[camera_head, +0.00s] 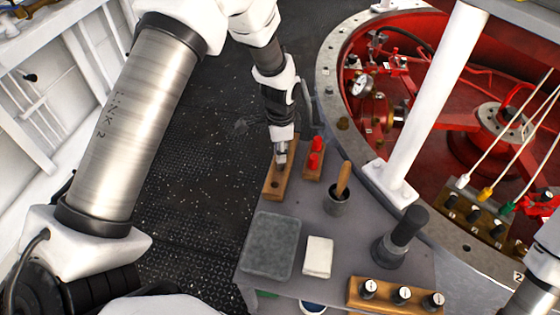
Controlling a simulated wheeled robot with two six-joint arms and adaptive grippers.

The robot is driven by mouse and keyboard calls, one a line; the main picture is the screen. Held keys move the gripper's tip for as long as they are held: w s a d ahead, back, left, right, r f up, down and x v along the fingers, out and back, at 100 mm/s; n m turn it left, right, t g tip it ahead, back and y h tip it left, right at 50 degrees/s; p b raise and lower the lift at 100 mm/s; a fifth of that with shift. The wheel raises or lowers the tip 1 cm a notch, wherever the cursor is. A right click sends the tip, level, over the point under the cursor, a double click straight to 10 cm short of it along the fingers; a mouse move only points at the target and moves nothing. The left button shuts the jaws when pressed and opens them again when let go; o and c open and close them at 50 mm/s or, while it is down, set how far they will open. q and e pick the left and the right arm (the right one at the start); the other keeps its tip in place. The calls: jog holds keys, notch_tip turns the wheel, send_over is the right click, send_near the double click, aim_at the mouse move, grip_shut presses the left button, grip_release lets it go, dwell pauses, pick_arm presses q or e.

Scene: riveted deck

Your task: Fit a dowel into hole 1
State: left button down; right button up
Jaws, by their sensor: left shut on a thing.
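My left gripper (281,151) is shut on what appears to be a dowel, mostly hidden by the fingers. It points down over a long wooden block (269,194) at the table's far left. One dark hole shows in the block, just in front of the fingertips. I cannot tell whether the held piece touches the block or enters a hole, and no hole number is legible. My right gripper is not in view.
A grey pad (271,245), a white block (318,256), a grey cup with a wooden stick (338,203) and a dark cylinder (402,235) occupy the table. A wooden block with several labelled knobs (387,299) is at the front. A white post (430,105) stands at the right.

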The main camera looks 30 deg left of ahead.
pick_arm(q)
jog(key=shift+r+p, duration=1.5)
jog(key=shift+r, duration=0.4)
jog(key=shift+f, duration=0.1)
